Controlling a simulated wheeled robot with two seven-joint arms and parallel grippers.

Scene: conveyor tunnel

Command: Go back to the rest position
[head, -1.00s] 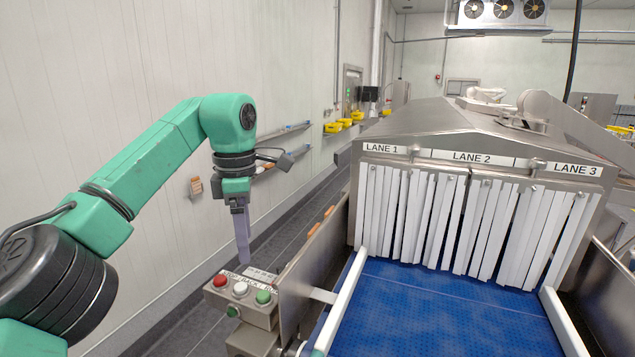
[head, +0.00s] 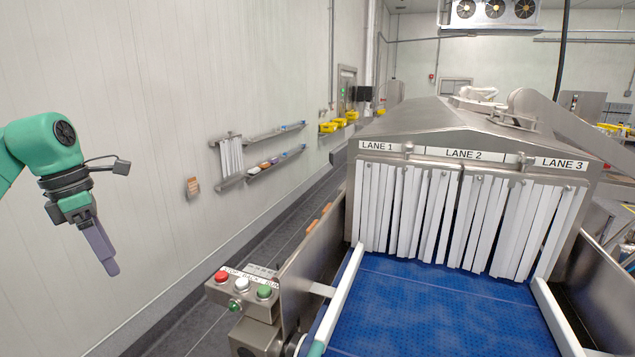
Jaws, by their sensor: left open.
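My left gripper (head: 101,251) hangs at the left of the head view, pointing down, in free air in front of the pale wall. It holds nothing that I can see, and its fingers overlap from this angle. The control box (head: 254,303) stands to its right, well apart from it, with a red button (head: 222,277), a white button (head: 242,284) and a green button (head: 264,292) on top. My right gripper is not in view.
The blue conveyor belt (head: 430,310) runs into a steel tunnel (head: 470,128) behind white strip curtains (head: 400,210), under lane labels. White guide rails (head: 341,297) edge the belt. Wall shelves (head: 262,165) hold small items. The space between my left gripper and the control box is clear.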

